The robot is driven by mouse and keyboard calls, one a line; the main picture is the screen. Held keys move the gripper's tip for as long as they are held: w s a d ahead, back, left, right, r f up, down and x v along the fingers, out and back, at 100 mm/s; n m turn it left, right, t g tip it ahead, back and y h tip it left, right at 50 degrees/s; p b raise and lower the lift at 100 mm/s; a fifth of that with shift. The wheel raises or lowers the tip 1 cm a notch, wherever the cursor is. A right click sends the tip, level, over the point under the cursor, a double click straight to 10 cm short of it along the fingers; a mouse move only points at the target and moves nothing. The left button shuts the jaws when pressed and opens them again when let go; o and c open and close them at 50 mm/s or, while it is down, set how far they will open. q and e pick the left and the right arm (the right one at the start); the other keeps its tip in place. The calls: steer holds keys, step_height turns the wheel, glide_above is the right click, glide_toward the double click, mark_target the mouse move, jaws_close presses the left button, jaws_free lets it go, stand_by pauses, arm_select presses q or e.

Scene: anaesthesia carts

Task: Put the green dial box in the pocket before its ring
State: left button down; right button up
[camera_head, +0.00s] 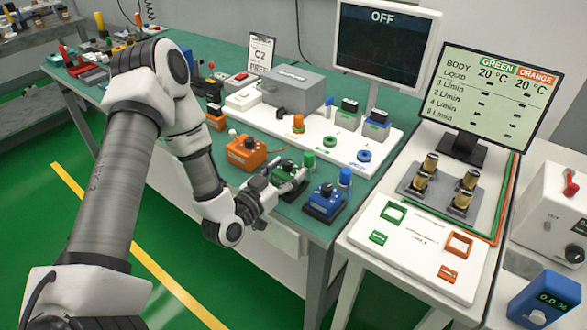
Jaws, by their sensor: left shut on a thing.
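The green dial box (287,171), with a dark base, is on the front strip of the green table between the orange dial box (246,152) and the blue dial box (325,202). My left gripper (279,185) is shut on the green dial box from the front left; its fingers partly hide the box, and I cannot tell whether the box is off the table. Behind, a white board (317,146) carries an orange ring (298,131), a green ring (335,142) and a blue ring (364,156). I cannot make out a pocket before the green ring. My right gripper is out of view.
A green knob (308,159) and a blue knob (345,177) stand close by the boxes. At right, a white panel (420,240) has green and orange frames, and a grey block (440,193) holds brass fittings. A dark monitor (383,45) rises behind.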

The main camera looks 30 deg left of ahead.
arm_select(q)
steer(key=shift+s+f, duration=0.1)
steer(key=shift+f, duration=0.6)
steer(key=shift+w, duration=0.35)
steer(key=shift+s, duration=0.2)
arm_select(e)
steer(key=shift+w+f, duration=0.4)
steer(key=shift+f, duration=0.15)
arm_select(q)
steer(key=shift+f, duration=0.15)
steer(key=shift+c, duration=1.2)
jaws_free()
steer(key=shift+w, duration=0.15)
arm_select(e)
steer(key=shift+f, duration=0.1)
